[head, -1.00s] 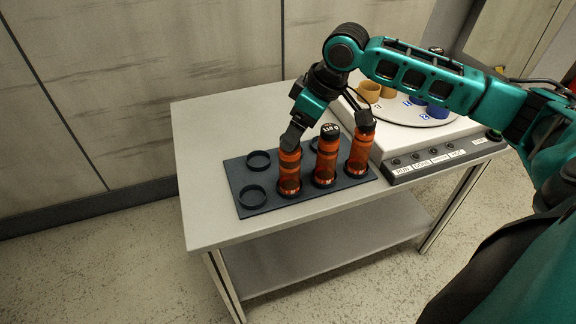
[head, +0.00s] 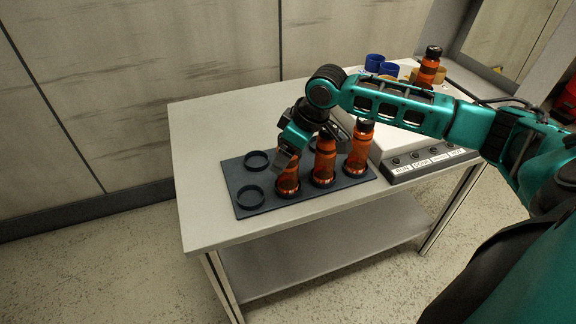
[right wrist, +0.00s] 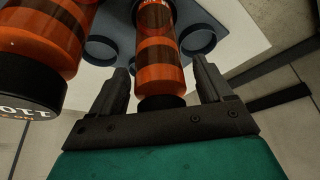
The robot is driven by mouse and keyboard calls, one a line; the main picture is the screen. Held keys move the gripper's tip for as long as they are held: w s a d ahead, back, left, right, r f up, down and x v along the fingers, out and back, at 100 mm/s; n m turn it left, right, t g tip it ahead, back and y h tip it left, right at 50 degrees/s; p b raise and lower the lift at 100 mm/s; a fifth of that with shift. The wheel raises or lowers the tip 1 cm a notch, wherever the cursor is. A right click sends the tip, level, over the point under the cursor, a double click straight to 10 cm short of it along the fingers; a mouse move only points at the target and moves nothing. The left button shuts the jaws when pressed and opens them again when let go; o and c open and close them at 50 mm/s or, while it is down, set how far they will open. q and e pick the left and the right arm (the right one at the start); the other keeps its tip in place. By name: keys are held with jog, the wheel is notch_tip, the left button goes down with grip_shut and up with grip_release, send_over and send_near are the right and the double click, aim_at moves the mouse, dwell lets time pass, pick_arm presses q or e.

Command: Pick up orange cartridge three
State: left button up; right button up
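Three orange cartridges with dark bands stand upright in a dark rack (head: 275,205): a left one (head: 288,183), a middle one (head: 325,163) and a right one (head: 360,150). I cannot read which is three. My right gripper (head: 291,160) is down over the left cartridge and hides its top. In the right wrist view the open fingers (right wrist: 160,70) stand on either side of a cartridge (right wrist: 160,55), with narrow gaps and its dark cap near the palm. Another cartridge (right wrist: 45,40) with a lettered cap is close at the left. My left gripper is out of view.
Empty rack rings show at the left (head: 252,196) and back left (head: 258,160). A white machine with a button panel (head: 430,162) stands at the right. Behind my arm are blue cups (head: 375,62) and another orange cartridge (head: 429,70). The table's left part (head: 205,140) is clear.

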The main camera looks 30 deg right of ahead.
jog(key=c, duration=1)
jog(key=shift+r, duration=0.1)
jog(key=shift+c, duration=0.2)
